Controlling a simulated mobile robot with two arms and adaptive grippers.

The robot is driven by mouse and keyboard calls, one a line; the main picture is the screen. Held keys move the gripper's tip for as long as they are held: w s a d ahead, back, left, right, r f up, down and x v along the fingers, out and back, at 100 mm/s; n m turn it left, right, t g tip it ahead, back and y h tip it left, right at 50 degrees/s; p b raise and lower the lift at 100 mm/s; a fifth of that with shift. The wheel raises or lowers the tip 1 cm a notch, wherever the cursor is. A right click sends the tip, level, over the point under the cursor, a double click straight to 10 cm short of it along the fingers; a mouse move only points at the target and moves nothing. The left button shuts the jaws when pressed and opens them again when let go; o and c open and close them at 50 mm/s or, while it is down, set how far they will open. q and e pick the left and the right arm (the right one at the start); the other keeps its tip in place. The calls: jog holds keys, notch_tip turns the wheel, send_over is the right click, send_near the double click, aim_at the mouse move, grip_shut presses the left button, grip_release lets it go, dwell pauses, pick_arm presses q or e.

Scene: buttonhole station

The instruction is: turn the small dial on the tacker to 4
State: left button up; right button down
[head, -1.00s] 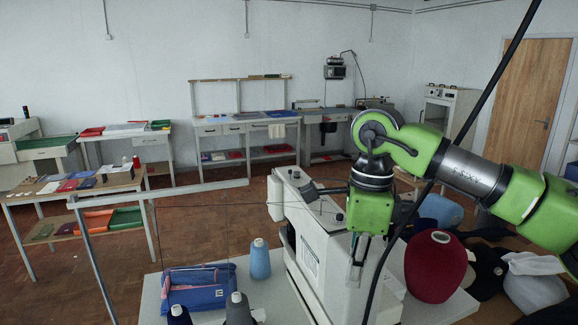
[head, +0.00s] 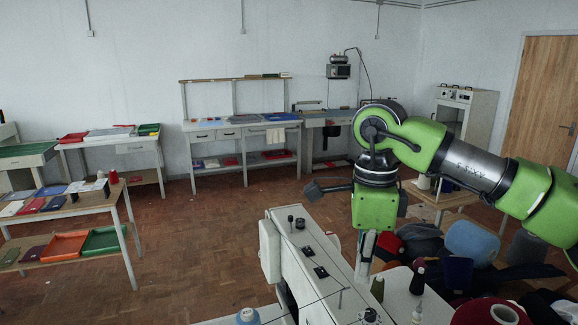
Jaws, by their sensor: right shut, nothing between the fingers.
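The white tacker (head: 283,236) stands at the bottom middle of the head view, its lower part cut off by the picture's edge. Its top carries small dark knobs and fittings, among them a black knob (head: 300,223) and a dark square fitting (head: 320,271). My right gripper (head: 364,275) points down at the right of the tacker's top. Its fingers are together and hold nothing. I cannot tell whether it touches the tacker. My left gripper is not in view.
Open floor (head: 190,255) lies to the left.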

aim_at(360, 321)
jog(key=shift+s+f+b, duration=0.2)
jog(key=shift+f+b, duration=0.25)
jog(key=shift+f, duration=0.2)
jog(key=shift+s+f+b, duration=0.15)
jog(key=shift+f+b, duration=0.3)
jog(key=shift+f, duration=0.15)
jog(key=f+b, duration=0.2)
jog(key=f, duration=0.1)
jog(key=f+b, duration=0.1)
jog(key=shift+w+f, duration=0.15)
jog(key=shift+w, duration=0.15)
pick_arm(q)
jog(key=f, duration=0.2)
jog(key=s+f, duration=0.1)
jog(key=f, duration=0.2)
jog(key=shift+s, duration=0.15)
